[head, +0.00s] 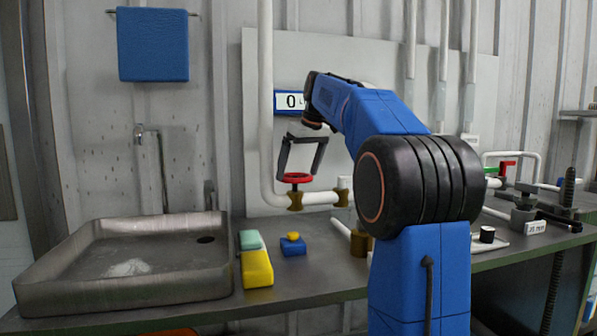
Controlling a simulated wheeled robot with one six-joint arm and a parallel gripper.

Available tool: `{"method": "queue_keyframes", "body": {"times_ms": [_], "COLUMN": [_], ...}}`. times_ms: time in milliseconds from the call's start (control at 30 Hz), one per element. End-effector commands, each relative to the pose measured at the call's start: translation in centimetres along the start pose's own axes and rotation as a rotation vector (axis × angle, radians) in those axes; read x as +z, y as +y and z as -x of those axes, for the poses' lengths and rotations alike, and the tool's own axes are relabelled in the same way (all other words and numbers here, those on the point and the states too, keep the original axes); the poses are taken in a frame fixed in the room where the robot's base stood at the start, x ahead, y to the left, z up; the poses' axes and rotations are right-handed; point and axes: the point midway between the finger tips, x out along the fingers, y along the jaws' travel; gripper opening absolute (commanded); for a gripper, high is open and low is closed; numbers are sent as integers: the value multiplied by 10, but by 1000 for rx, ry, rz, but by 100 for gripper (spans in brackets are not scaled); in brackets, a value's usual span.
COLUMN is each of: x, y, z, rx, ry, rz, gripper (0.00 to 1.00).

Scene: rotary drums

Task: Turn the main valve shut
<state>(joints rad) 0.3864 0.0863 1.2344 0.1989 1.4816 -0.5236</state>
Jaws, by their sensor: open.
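The main valve appears to be the red round handwheel (295,178) on a brass body (296,200), set in the white pipe along the back wall. My gripper (296,172) points down over the handwheel. Its two dark fingers are spread, one on each side of the wheel's upper area. I cannot tell whether the fingers touch the rim. The wheel's rim and top face show between and below the fingertips. My blue arm hides the pipework to the right of the wheel.
A metal sink (130,265) fills the left of the bench. A yellow block (257,268) and a blue box (292,248) sit in front of the pipe. A display sign (289,102) hangs above. Another red handle (507,164) is at the right.

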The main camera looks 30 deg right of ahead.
Motion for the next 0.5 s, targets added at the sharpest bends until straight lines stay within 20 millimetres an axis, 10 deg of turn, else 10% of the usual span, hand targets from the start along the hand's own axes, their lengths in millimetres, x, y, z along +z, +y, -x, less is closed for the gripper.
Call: {"method": "queue_keyframes", "body": {"times_ms": [367, 500], "x": [0, 0], "y": [0, 0], "z": [-7, -6], "rx": [0, 0], "ry": [0, 0], "rz": [0, 0], "gripper": [100, 74]}}
